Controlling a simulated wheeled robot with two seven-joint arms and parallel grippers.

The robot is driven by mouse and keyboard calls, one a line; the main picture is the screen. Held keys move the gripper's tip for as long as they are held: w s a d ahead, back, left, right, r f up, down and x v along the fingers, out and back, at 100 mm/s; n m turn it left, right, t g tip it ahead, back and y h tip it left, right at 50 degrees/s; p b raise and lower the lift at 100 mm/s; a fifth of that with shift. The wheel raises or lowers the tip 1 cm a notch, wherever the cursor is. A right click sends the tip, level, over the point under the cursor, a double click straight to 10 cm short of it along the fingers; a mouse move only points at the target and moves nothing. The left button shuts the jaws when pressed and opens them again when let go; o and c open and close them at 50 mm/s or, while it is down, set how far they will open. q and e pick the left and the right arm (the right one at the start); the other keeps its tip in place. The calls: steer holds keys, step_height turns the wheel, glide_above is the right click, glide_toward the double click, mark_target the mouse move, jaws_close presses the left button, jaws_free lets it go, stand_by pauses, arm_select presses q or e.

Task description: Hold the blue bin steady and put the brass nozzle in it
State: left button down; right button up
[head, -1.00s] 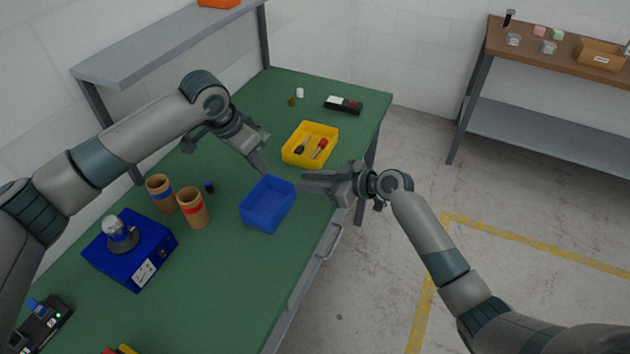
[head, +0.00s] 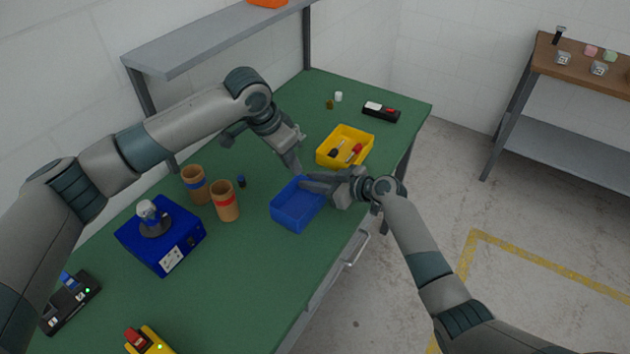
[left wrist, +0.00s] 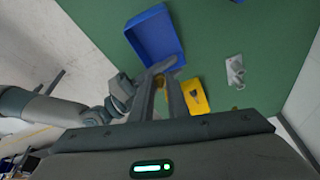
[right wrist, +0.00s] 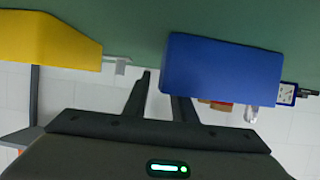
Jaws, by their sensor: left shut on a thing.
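The blue bin (head: 285,216) stands upright on the green bench near its front edge. My left gripper (head: 295,169) is just above the bin's back side. In the left wrist view it is shut on a small gold piece, the brass nozzle (left wrist: 158,79); the head view hides it. My right gripper (head: 306,182) is at the bin's right rim. In the right wrist view, one finger shows beside the bin (right wrist: 220,78) and the other passes behind its wall; the jaws stand apart, so the gripper looks open around the wall.
A yellow bin (head: 327,157) with screwdrivers stands behind the blue bin. Two brown cups (head: 226,203) and a blue device (head: 158,249) are to the left. A small brass-coloured piece (head: 329,104) and white cylinder (head: 339,97) stand at the back.

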steer(key=shift+c, duration=0.3)
jaws_close()
arm_select(q)
steer(key=shift+f, duration=0.1)
glide_above(295, 213)
steer(key=shift+w+f, duration=0.1)
steer(key=shift+f, duration=5.6)
steer(key=c, duration=1.6)
jaws_free()
steer(key=shift+c, duration=0.2)
steer(key=shift+a+r, duration=0.1)
steer(key=v, duration=1.1)
steer(key=shift+r, duration=0.4)
